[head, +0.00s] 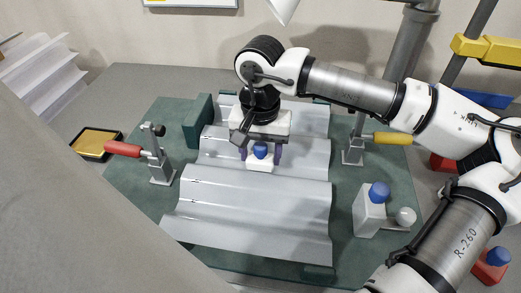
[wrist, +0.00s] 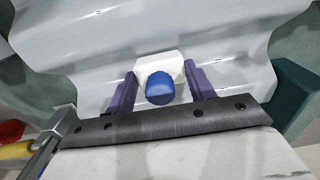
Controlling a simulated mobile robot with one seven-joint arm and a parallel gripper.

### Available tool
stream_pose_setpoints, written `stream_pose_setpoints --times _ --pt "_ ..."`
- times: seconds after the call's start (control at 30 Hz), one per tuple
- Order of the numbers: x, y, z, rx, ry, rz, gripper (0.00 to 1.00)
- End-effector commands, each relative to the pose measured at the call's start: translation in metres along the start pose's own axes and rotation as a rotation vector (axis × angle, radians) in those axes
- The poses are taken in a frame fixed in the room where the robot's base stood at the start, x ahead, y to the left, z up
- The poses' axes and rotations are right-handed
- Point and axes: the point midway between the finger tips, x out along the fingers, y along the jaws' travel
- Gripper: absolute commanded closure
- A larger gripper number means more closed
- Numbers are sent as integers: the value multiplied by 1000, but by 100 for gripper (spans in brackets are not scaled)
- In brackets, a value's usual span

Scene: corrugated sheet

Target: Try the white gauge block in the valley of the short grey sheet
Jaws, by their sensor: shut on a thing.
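The white gauge block (head: 260,164) with a blue knob (head: 260,150) is between the purple fingers of my gripper (head: 261,154). The block (wrist: 160,64) also shows between the fingers in the wrist view, its knob (wrist: 160,88) facing the camera. My gripper is shut on it. The block is over the middle grey corrugated sheet (head: 215,160), just behind the raised edge of the front grey sheet (head: 250,215). I cannot tell whether its underside touches the sheet. Another grey sheet part (head: 312,118) lies behind, partly hidden by my arm. Which sheet is the short one is unclear.
A green mat (head: 130,190) lies under the sheets. A red-handled clamp (head: 158,160) stands left, a yellow-handled clamp (head: 357,145) right. A green block (head: 198,121) is at the back left, a yellow tray (head: 95,143) far left.

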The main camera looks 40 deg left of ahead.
Motion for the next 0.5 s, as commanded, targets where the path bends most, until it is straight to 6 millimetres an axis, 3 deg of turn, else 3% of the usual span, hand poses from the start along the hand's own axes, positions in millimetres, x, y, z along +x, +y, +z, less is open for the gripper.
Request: stream_pose_setpoints --times 0.4,0.43,0.5 --pt "5 0 0 0 0 0 70" --pt "4 0 0 0 1 0 42" --pt "4 0 0 0 0 0 33"
